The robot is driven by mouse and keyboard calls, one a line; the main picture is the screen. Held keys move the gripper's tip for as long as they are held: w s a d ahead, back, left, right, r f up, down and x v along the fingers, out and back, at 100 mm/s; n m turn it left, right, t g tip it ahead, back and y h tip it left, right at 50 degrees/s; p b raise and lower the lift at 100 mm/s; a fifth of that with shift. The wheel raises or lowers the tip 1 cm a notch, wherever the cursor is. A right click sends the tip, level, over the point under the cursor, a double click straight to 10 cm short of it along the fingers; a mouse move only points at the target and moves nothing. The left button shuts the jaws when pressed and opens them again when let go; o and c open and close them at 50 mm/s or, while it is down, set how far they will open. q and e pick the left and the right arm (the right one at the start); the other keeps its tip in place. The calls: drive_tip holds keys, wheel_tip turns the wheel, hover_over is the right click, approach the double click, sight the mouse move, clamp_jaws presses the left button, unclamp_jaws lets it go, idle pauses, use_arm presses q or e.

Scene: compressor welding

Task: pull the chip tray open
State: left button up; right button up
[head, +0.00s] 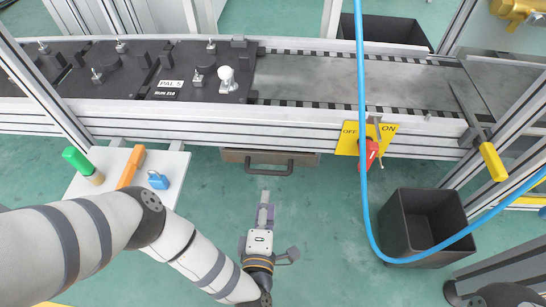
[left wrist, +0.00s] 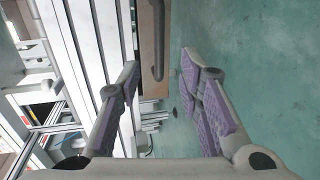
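The chip tray (head: 235,157) is a brown drawer under the front rail of the conveyor in the head view. Its dark bar handle (head: 270,170) faces outward. In the left wrist view the tray front (left wrist: 146,55) and the handle (left wrist: 158,40) show at the top, beyond the fingertips. My left gripper (head: 264,200) is in front of the handle, apart from it, over the floor. In the left wrist view my left gripper (left wrist: 160,63) is open, with nothing between its purple-padded fingers. My right gripper does not show.
A black bin (head: 420,222) stands on the floor at right. A blue hose (head: 364,150) hangs past a yellow ON/OFF plate (head: 383,139) with a red switch. Floor before the tray is clear.

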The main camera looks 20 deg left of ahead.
sight(269, 174)
use_arm(q)
drive_tip(key=b+x, duration=0.4)
drive_tip(key=x, duration=0.7)
drive_tip(key=shift+w+a+b, duration=0.1)
drive_tip(key=shift+w+b, duration=0.15)
drive_tip(key=shift+b, duration=0.15)
clamp_jaws()
